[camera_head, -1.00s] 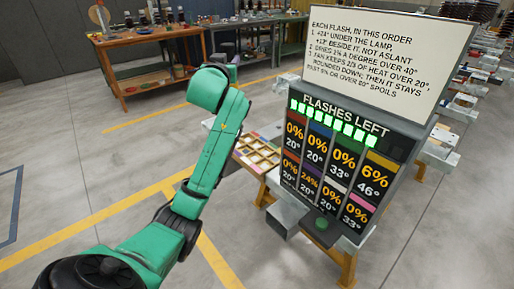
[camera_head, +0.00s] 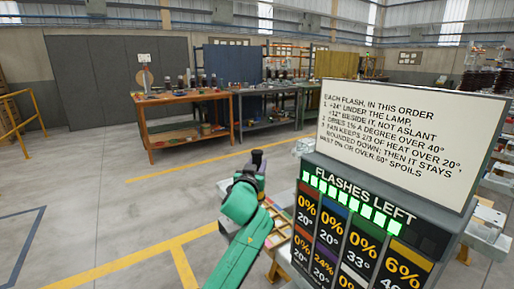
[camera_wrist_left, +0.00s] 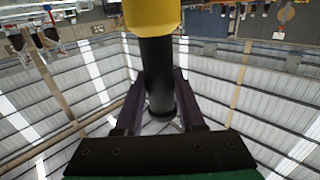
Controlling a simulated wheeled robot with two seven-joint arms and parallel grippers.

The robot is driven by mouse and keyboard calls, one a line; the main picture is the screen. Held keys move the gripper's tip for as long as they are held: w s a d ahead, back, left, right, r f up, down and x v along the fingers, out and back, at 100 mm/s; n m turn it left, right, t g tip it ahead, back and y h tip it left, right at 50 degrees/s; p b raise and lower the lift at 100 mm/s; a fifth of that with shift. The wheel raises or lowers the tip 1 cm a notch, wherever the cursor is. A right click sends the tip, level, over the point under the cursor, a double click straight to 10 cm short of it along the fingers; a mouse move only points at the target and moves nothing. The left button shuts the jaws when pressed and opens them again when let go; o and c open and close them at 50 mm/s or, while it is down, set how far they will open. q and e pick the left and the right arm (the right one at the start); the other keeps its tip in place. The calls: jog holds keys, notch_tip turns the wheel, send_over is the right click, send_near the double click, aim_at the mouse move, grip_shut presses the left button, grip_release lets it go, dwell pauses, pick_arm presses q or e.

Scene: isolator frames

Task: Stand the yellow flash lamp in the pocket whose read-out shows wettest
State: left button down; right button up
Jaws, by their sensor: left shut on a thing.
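The yellow flash lamp (camera_wrist_left: 152,14) shows at the top of the left wrist view, with its black handle below. My left gripper (camera_wrist_left: 161,74) is shut on that handle; the roof fills the background. In the head view my left gripper (camera_head: 254,163) is small and dark at the arm's end, and I cannot make out yellow there. The pocket tray (camera_head: 277,222) lies behind my arm, partly hidden.
A white rule sign (camera_head: 400,140) stands above the board, right of my arm. Lit green squares (camera_head: 349,201) run under "FLASHES LEFT". An orange workbench (camera_head: 185,97) stands far behind.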

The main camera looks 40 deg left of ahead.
pick_arm(q)
notch_tip(320, 180, down, 6)
jog(key=shift+b, duration=0.55)
jog(key=c, duration=0.5)
grip_release()
jog(key=shift+d+f, duration=0.1)
jog(key=shift+f, duration=0.05)
jog(key=shift+s, duration=0.1)
jog(key=v, duration=1.2)
jog(key=shift+b, duration=0.4)
